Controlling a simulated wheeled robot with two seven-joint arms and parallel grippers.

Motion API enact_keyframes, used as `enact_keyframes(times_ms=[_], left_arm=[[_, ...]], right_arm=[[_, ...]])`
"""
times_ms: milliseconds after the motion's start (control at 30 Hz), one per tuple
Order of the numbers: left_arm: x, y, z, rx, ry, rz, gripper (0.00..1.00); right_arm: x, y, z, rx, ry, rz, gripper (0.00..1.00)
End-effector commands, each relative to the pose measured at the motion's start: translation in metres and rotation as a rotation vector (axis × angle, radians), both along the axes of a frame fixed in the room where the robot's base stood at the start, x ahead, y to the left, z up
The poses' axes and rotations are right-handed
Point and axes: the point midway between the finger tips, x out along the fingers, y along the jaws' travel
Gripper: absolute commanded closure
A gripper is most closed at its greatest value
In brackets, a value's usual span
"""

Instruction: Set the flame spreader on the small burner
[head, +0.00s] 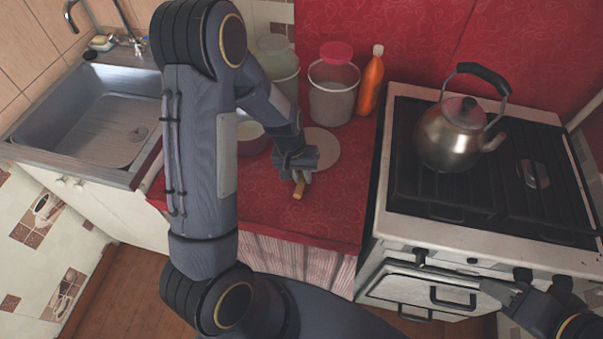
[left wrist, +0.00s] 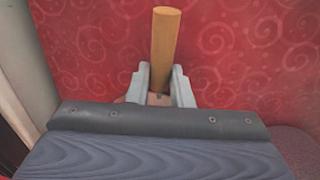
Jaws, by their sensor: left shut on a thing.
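The flame spreader shows as a pale flat disc (head: 324,150) on the red counter, with a wooden handle (head: 299,191) towards the counter's front. My left gripper (head: 301,177) is low over the counter, shut on the handle. The left wrist view shows the handle (left wrist: 165,45) between the fingers of my left gripper (left wrist: 156,88); the disc is hidden there. The stove (head: 385,205) stands to the right with dark grates. A silvery burner part (head: 534,174) shows through the right grate; its size is unclear. My right gripper (head: 500,289) is at the stove's front; its jaws are unclear.
A metal kettle (head: 448,140) stands on the left grate. An orange bottle (head: 371,82), a clear container with a pink lid (head: 332,100) and a pot (head: 252,137) stand on the counter. A sink (head: 95,125) is at the left. The right grate is clear.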

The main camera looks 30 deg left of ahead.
Motion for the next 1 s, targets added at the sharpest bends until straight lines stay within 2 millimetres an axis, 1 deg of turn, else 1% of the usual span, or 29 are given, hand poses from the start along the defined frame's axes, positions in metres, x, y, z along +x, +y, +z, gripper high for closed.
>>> enact_keyframes(times_ms=[133,233,267,400,667,767,800,867,1000], left_arm=[[0.0,0.0,0.0,0.0,-0.001,-0.001,1.0],[0.0,0.0,-0.004,0.0,-0.001,0.0,1.0],[0.0,0.0,-0.003,0.0,0.0,0.0,0.78],[0.0,0.0,-0.002,0.0,0.0,0.0,0.6],[0.0,0.0,-0.002,0.0,0.0,0.0,0.59],[0.0,0.0,0.004,0.0,0.0,0.0,0.59],[0.0,0.001,0.005,0.0,-0.002,0.0,0.59],[0.0,0.002,0.014,-0.001,-0.005,0.001,0.59],[-0.001,0.007,0.042,-0.001,-0.008,0.0,0.59]], right_arm=[[0.0,0.0,-0.001,0.0,0.0,0.0,0.64],[0.0,0.0,-0.005,0.0,0.0,0.0,0.64],[0.0,0.0,-0.004,0.0,0.0,0.0,0.64],[0.0,0.0,-0.003,0.0,0.0,0.0,0.64],[0.0,0.0,-0.003,0.0,0.0,0.0,0.64],[0.0,0.0,0.003,0.0,0.0,0.0,0.64],[0.0,0.0,0.0,0.0,0.0,0.0,0.64],[0.0,0.0,0.0,0.0,0.0,0.0,0.64],[0.0,0.0,-0.001,0.0,0.0,0.0,0.64]])
